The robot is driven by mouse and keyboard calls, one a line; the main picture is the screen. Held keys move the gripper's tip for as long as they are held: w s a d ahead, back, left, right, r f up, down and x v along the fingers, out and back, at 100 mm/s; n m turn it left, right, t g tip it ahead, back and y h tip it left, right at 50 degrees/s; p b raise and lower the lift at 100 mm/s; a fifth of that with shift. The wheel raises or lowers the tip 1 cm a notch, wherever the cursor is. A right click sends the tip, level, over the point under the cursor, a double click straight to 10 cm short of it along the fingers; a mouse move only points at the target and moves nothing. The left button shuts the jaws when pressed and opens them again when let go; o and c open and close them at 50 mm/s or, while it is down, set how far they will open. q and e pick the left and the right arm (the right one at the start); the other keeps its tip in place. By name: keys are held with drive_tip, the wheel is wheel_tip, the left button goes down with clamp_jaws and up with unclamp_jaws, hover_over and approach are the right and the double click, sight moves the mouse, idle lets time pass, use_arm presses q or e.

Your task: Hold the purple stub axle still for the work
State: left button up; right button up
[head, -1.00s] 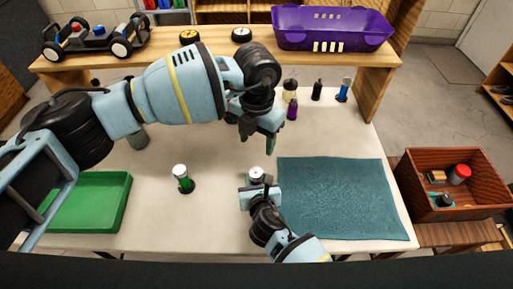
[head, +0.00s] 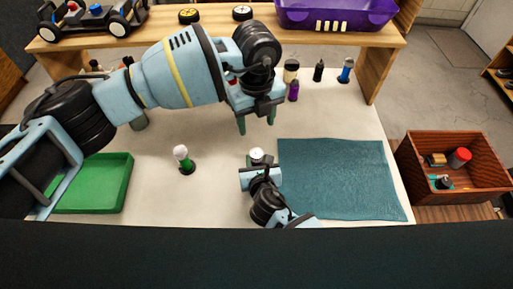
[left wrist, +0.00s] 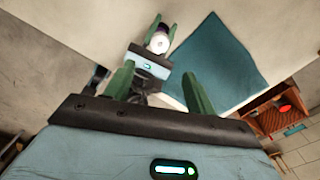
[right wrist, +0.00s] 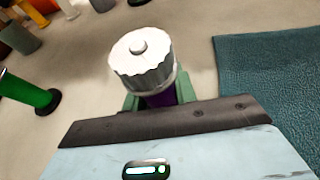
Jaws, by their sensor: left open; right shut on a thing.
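The purple stub axle (right wrist: 160,98) stands upright in my right gripper (right wrist: 158,98), with a ridged silver-white cap (right wrist: 142,58) on top. In the head view the cap (head: 256,154) shows just left of the teal mat, and the right gripper (head: 257,165) hides the body below. The right gripper is shut around the purple body under the cap. My left gripper (head: 256,122) is open and empty, beyond and above the axle. In the left wrist view the axle's cap (left wrist: 158,42) lies ahead of the two spread green fingers (left wrist: 158,80).
A green piece with a white top (head: 184,160) stands to the left, near a green tray (head: 128,182). The teal mat (head: 340,180) is bare. Several small bottles stand at the back, one purple (head: 293,92). A wooden box (head: 455,195) is at the right.

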sight(257, 152)
use_arm(q)
wheel_tip(257, 152, down, 12)
idle(0.6)
drive_tip(key=c, duration=1)
drive_tip(key=shift+m, duration=0.4)
drive_tip(key=m, duration=0.4)
drive_tip(key=shift+m, duration=0.3)
drive_tip(key=m, duration=0.5)
drive_tip(key=shift+m, duration=0.4)
